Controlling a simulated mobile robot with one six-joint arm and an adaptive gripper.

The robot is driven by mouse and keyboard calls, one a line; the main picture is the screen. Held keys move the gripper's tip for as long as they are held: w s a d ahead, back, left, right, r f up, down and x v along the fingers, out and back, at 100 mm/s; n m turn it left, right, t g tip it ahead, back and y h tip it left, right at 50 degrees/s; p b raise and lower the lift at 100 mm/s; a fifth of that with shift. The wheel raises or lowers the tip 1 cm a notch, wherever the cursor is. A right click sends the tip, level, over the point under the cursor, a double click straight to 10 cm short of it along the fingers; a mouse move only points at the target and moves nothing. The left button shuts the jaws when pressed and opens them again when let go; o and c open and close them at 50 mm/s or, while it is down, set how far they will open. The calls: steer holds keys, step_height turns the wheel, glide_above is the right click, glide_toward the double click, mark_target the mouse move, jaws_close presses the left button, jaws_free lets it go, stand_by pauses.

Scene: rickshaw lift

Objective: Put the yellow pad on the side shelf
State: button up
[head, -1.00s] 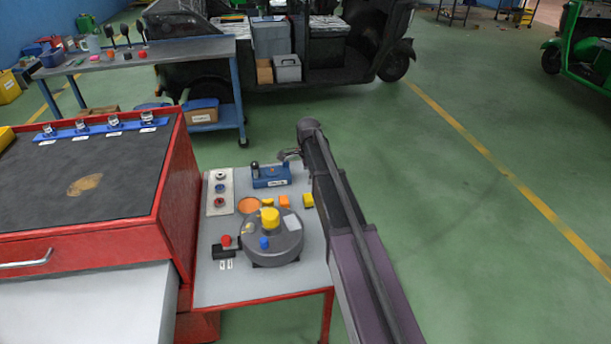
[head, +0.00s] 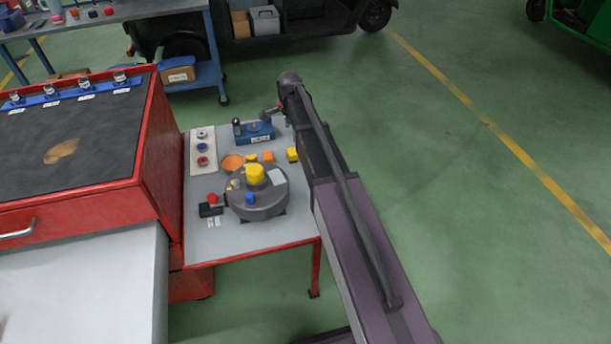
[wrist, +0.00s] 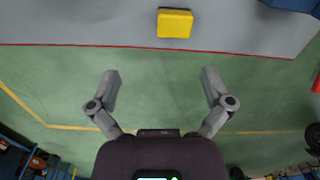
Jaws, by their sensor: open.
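A yellow pad (head: 292,154) lies flat near the right edge of the grey tabletop (head: 215,240), beside my arm. In the wrist view the pad (wrist: 174,23) sits near the top edge, just inside the tabletop's red rim. My gripper (wrist: 160,76) is open and empty, its two fingers apart over green floor, with the pad beyond their tips. In the head view only part of the gripper (head: 270,112) shows at the arm's far end, by the blue fixture. I cannot tell which surface is the side shelf.
A round grey turntable (head: 258,203) with yellow and blue knobs stands left of the pad. An orange block (head: 267,157), a blue fixture (head: 255,133) and a button panel (head: 202,150) are close by. A red cabinet (head: 155,135) rises on the left. Floor at right is clear.

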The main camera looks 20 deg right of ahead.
steer(key=s+n, duration=1.6)
steer(key=s, duration=1.1)
steer(key=shift+a+n, duration=0.3)
steer(key=shift+a, duration=0.15)
